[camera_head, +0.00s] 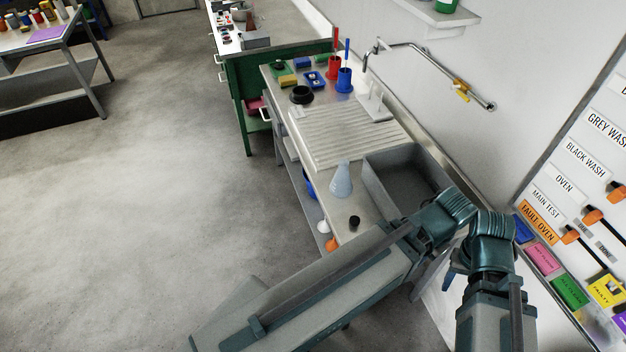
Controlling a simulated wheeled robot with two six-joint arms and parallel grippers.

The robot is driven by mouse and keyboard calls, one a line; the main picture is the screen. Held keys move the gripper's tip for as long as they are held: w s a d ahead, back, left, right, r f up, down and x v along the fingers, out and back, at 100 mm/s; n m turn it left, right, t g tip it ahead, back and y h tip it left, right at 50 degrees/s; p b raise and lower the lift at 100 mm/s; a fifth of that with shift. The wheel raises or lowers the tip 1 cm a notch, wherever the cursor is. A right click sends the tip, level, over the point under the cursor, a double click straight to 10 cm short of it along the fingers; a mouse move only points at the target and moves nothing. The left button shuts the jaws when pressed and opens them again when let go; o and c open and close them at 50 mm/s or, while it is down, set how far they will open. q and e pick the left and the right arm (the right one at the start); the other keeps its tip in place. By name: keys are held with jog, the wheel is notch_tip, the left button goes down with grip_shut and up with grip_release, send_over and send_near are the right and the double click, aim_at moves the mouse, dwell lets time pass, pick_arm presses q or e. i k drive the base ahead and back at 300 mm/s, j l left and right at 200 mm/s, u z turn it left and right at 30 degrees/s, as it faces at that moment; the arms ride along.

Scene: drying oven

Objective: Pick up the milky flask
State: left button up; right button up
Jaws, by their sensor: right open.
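The milky flask (341,182) is a pale blue-white cone. It stands upright on the steel counter (322,181), at the left edge of the sink. My right arm crosses the lower right of the view, with its bent joint over the near end of the sink. My right gripper (453,279) shows only as a small dark blue part beside the arm, mostly hidden by its links. It is open and apart from the flask, below and to the right of it. My left gripper is not in view.
A grey sink basin (400,180) lies right of the flask, and a small black stopper (354,222) lies in front. A ribbed drainboard (345,135), black bowl (301,95) and blue holder (345,80) are farther back. A labelled wall board (575,165) stands at right.

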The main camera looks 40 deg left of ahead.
aim_at(342, 186)
jog(key=k+j+u, duration=0.1)
jog(key=u, duration=0.35)
jog(key=k+j+u, duration=0.1)
jog(key=u, duration=0.35)
